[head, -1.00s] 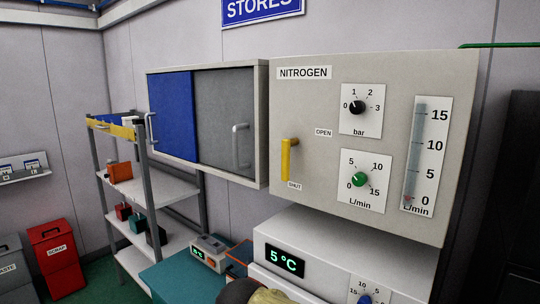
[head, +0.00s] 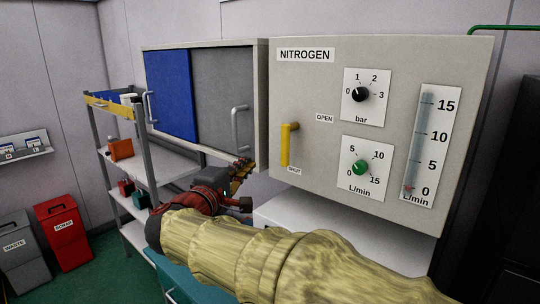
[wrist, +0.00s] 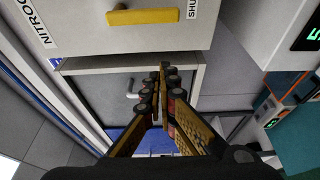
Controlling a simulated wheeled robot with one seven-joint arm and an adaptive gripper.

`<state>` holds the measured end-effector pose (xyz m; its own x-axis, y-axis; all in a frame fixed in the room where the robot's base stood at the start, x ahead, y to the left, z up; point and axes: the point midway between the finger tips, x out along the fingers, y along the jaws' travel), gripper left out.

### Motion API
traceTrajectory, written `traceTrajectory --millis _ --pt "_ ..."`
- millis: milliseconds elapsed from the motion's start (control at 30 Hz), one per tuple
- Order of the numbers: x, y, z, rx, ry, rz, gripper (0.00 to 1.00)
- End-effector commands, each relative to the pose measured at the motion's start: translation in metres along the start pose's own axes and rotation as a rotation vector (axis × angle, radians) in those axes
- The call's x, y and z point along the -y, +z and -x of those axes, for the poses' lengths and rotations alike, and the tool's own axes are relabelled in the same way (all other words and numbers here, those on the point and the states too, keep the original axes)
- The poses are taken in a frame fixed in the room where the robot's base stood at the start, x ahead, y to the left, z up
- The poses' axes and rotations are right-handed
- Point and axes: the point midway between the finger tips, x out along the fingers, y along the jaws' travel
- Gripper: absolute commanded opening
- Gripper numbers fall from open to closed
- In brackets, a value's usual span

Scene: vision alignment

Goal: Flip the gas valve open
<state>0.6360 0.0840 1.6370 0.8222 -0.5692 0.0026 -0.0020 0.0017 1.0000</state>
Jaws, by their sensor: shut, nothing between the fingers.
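The yellow gas valve lever (head: 286,148) is on the front of the NITROGEN panel (head: 320,190). It hangs straight down from its pivot, with its lower end at the SHUT label (head: 294,170). The OPEN label (head: 325,118) is to the right of the pivot. In the wrist view the lever (wrist: 141,16) lies across the top of the picture. My gripper (head: 243,164) is left of the lever and apart from it, in front of the cabinet's lower right corner. In the wrist view my gripper (wrist: 163,75) has its fingers together and empty.
The panel also carries a black bar knob (head: 360,94), a green flow knob (head: 360,167) and a flow tube (head: 423,140). A cabinet (head: 262,100) with blue and grey doors adjoins the panel on the left. A shelf rack (head: 150,170) stands further left.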

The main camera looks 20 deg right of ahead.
Motion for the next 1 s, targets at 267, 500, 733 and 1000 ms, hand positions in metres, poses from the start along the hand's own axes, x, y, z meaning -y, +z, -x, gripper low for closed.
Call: traceTrajectory --millis 267,500,733,1000 --pt "0.000 0.000 -0.001 0.001 -0.002 0.000 0.00" --pt "-0.001 0.002 -0.026 0.004 -0.002 0.001 0.00" --pt "-0.001 0.001 -0.069 0.004 -0.003 0.001 0.00" --pt "-0.002 0.010 -0.098 0.001 -0.002 0.000 0.00"
